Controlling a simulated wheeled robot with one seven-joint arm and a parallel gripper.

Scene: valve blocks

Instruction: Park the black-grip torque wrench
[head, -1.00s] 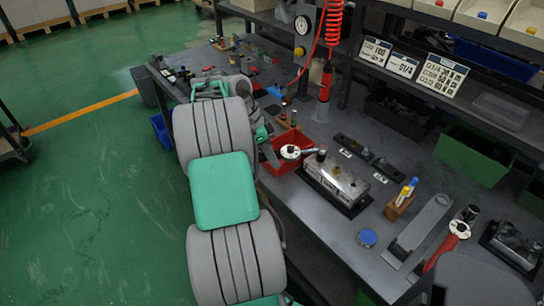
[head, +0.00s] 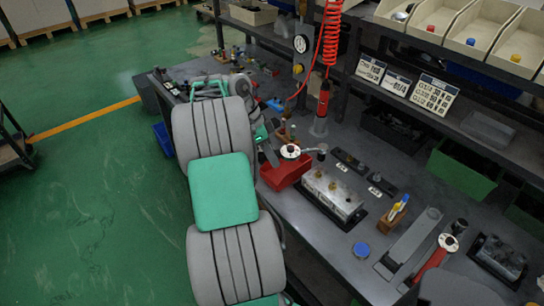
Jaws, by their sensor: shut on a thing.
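The black-grip torque wrench (head: 306,151) is held above the bench, with its white dial at my end and its shaft pointing right. Its dark grip (head: 269,155) is mostly hidden at my gripper. My gripper (head: 266,149) is largely behind my arm and is shut on the wrench. The wrench passes above the rear of a red bin (head: 285,174). A bare grey holder plate (head: 414,236) lies at the bench's front right. A red-grip torque wrench (head: 432,262) with a white dial lies just right of it.
A metal valve block (head: 332,196) stands right of the red bin. A red air tool (head: 323,100) hangs behind. Another block (head: 500,255) is at right.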

